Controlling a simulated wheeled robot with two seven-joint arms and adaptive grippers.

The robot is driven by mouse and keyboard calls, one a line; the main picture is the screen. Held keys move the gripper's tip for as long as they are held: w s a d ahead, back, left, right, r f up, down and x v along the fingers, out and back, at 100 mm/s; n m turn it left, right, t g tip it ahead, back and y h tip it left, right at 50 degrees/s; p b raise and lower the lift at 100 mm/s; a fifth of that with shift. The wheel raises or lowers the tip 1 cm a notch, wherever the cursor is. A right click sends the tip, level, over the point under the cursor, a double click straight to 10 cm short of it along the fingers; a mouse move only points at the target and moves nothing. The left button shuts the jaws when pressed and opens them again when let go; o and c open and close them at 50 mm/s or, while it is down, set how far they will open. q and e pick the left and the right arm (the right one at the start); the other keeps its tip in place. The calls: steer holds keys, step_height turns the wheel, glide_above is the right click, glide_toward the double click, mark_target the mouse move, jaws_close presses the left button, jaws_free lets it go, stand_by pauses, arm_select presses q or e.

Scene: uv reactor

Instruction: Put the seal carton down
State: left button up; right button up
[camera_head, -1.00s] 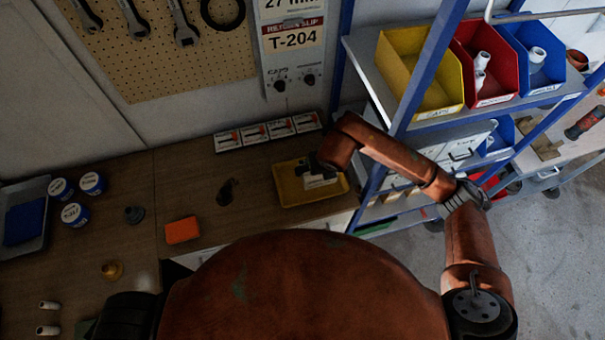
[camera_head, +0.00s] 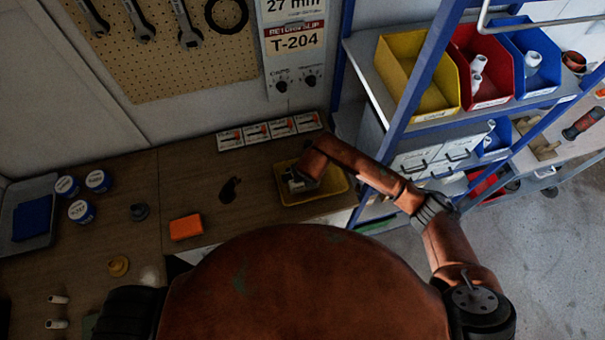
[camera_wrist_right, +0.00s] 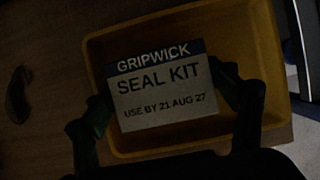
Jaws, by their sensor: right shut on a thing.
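The seal carton (camera_wrist_right: 160,88) is a pale box with a dark band, labelled "GRIPWICK SEAL KIT, USE BY 21 AUG 27". In the right wrist view it lies between the two fingers of my right gripper (camera_wrist_right: 172,108), which is shut on it. The yellow tray (camera_wrist_right: 265,50) is behind the carton; I cannot tell whether the carton touches its floor. In the head view my right gripper (camera_head: 299,180) is over the yellow tray (camera_head: 325,192) and mostly hides the carton. My left gripper is not in view.
The blue shelf rack (camera_head: 412,80) with coloured bins is close on the right.

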steer(key=shift+f, duration=0.1)
steer(key=o, duration=1.4)
steer(key=shift+s+r, duration=0.1)
steer(key=shift+r, duration=0.4)
steer(key=b+v, duration=0.2)
steer(key=v, duration=0.9)
steer(key=shift+s+d, duration=0.1)
steer(key=shift+s, duration=0.05)
